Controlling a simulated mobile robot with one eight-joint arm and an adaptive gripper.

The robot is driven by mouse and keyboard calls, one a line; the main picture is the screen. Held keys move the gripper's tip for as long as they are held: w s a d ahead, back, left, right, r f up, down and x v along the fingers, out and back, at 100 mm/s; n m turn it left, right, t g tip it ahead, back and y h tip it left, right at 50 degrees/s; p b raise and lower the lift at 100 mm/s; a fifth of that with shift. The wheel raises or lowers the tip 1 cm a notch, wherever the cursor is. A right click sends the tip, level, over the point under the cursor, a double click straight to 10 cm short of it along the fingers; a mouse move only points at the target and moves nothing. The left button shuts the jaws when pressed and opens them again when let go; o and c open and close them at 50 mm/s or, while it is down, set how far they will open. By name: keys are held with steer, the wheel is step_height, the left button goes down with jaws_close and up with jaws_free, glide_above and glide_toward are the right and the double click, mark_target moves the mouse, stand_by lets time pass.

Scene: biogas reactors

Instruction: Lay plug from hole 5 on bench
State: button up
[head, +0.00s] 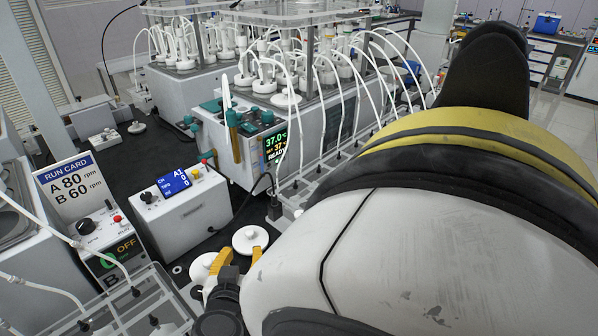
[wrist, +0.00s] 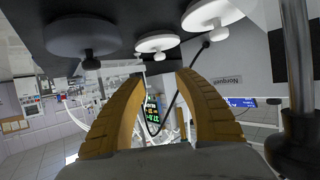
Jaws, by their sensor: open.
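My gripper (head: 240,255) is low over the dark bench (head: 100,165), with its yellow fingers apart and nothing seen between them. In the wrist view, which looks upside down, the open fingers (wrist: 160,76) point along the bench. A white round plug (head: 250,239) with a small knob lies on the bench just beyond the fingers. A second white disc (head: 203,267) is left of them, partly hidden by my gripper. The wrist view shows white discs (wrist: 157,42) and (wrist: 212,14), and a shaded one (wrist: 82,35). I cannot tell which plug belongs to hole 5.
A control box with a blue display (head: 175,184) stands left of my gripper. A reactor bath with a 37.0 display (head: 275,143) and many white tubes stands beyond. A clear rack (head: 150,300) is at front left. A black cable (head: 262,183) runs near the discs.

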steer(key=shift+g+h, duration=0.7)
steer(key=shift+g, duration=0.1)
steer(key=w+d, duration=0.1)
steer(key=d, duration=0.1)
steer(key=w+d+r, duration=0.1)
steer(key=d, duration=0.2)
steer(key=d+r, duration=0.1)
steer(key=d, duration=0.2)
steer(key=shift+w, duration=0.4)
steer(key=s+d+r+g, duration=0.2)
steer(key=d, duration=0.7)
steer(key=s+d+r+g, duration=0.2)
steer(key=d, duration=0.7)
steer(key=s+d+r, duration=0.2)
steer(key=s+d, duration=0.5)
steer(key=s, duration=0.1)
steer(key=shift+d+m+g, duration=0.25)
steer(key=shift+m+g, duration=0.05)
steer(key=shift+m, duration=0.1)
steer(key=shift+w, duration=0.1)
